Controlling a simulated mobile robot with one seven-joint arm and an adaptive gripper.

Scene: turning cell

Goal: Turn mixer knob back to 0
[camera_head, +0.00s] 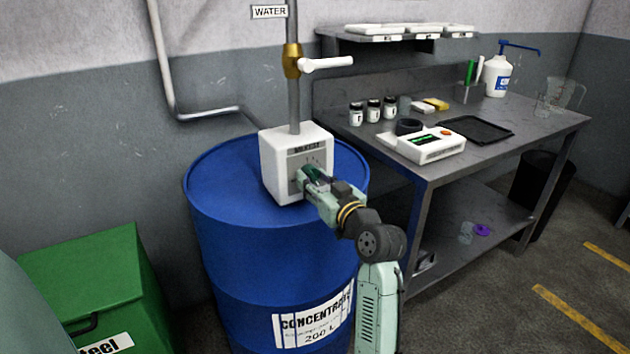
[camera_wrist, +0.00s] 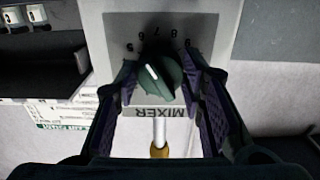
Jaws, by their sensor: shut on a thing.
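The mixer box (camera_head: 270,165) is a white unit with a grey front panel on top of the blue drum. In the wrist view its panel (camera_wrist: 215,30) appears upside down, with the MIXER label and an arc of numerals. The dark green mixer knob (camera_wrist: 163,88) has a white pointer line aimed up and left in that view, towards the left part of the scale. My gripper (camera_wrist: 158,84) is shut on the knob, with one finger on each side. In the head view my gripper (camera_head: 312,178) reaches the panel and largely covers the knob.
The blue drum (camera_head: 235,245) stands below the box. A vertical pipe with a white-handled valve (camera_head: 325,64) rises above it. A workbench (camera_head: 455,160) with jars, a white instrument and a black tray stands right. A green bin (camera_head: 90,270) is at left.

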